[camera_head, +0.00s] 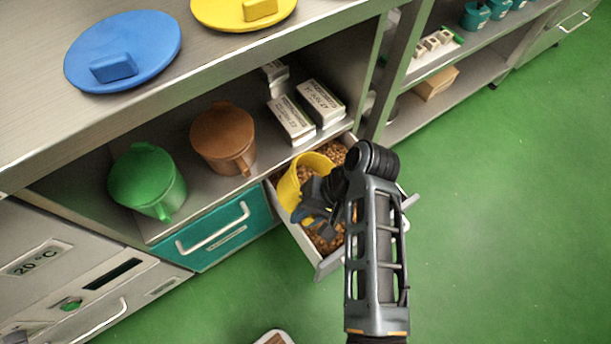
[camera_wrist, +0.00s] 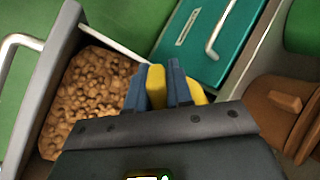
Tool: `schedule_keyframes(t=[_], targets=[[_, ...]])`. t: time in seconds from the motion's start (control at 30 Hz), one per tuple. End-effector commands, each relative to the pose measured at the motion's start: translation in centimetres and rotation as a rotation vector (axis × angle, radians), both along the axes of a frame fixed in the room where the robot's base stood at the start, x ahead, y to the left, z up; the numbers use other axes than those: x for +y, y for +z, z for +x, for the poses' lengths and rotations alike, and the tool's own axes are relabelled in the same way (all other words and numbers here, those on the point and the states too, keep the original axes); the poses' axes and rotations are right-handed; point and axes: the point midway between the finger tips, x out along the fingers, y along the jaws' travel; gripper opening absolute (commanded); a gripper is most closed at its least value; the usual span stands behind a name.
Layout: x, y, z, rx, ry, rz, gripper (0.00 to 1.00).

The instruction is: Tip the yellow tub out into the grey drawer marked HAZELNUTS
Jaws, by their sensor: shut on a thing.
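The yellow tub (camera_head: 288,189) is over the left part of the open grey drawer (camera_head: 327,262) in the head view. It looks tilted; I cannot tell whether anything is inside it. My gripper (camera_head: 311,207) is shut on the tub's side, its blue fingers showing in the wrist view (camera_wrist: 164,88) with a strip of yellow tub (camera_wrist: 156,84) between them. The drawer holds many brown nuts (camera_wrist: 88,100). Its front marking cannot be read. My arm hides the drawer's right part in the head view.
A shut teal drawer (camera_head: 217,237) is left of the grey one. Green (camera_head: 145,182) and brown (camera_head: 223,137) lidded tubs and white boxes (camera_head: 320,102) stand on the shelf above. Blue (camera_head: 135,40) and yellow (camera_head: 230,10) lids lie on the counter. Green floor is free to the right.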

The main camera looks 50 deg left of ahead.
Motion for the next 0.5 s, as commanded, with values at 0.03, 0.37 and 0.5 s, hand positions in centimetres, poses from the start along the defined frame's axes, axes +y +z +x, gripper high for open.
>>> schedule_keyframes(t=[0.03, 0.37, 0.5], targets=[[0.1, -0.1, 0.2, 0.034, -0.001, 0.020, 0.00], [-0.1, 2.1, 0.5, 0.268, -0.001, 0.126, 0.00], [-0.4, 3.0, 1.0, 0.370, -0.002, 0.173, 0.00]])
